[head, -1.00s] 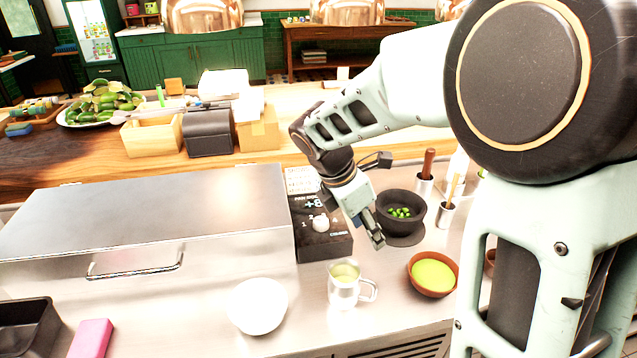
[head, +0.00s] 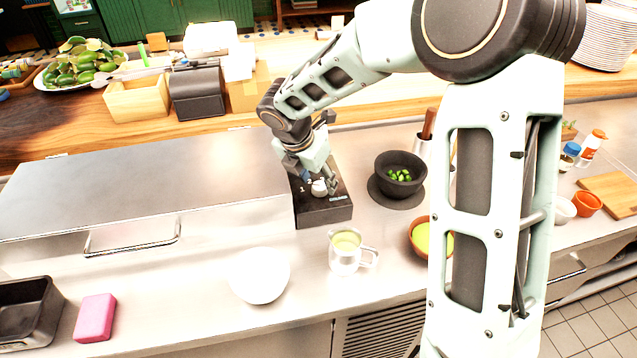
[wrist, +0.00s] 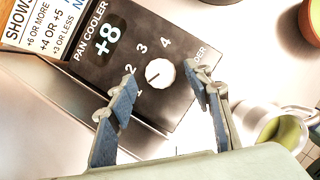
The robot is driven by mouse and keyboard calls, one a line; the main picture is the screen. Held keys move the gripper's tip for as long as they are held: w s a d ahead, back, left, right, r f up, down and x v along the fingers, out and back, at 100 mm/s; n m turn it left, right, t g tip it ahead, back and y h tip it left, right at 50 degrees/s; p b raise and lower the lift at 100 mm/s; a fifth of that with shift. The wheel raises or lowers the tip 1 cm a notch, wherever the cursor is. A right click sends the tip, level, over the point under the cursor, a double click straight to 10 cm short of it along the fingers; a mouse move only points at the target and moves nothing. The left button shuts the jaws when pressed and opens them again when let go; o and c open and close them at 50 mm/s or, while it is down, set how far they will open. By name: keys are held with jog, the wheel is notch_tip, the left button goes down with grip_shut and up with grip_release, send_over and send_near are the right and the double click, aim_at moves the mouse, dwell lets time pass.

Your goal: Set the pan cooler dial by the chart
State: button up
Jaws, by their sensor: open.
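The black pan cooler panel (head: 325,211) sits on the counter; the wrist view shows its face (wrist: 95,72) with a display reading +8. Its white round dial (wrist: 160,73) has numbers 1 to 4 around it and the word COLDER, partly covered. The dial's dark mark seems to point toward 1. The chart (wrist: 42,28) beside the panel is cut off; rows "+6 or more", "+4 or +5" and "+3 or less" show, but not their settings. My gripper (wrist: 160,70) is open, its fingers on either side of the dial in the picture; contact cannot be told. The dial (head: 319,188) also shows in the head view.
A steel mug (head: 345,260) and white bowl (head: 260,276) stand in front of the panel. A dark bowl of green pieces (head: 400,175) is to its right, with an orange-brown bowl (head: 419,232) nearer. A closed steel lid (head: 150,185) lies left.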

jog(key=shift+x, duration=0.9)
jog(key=shift+c, duration=0.2)
jog(key=c, duration=1.1)
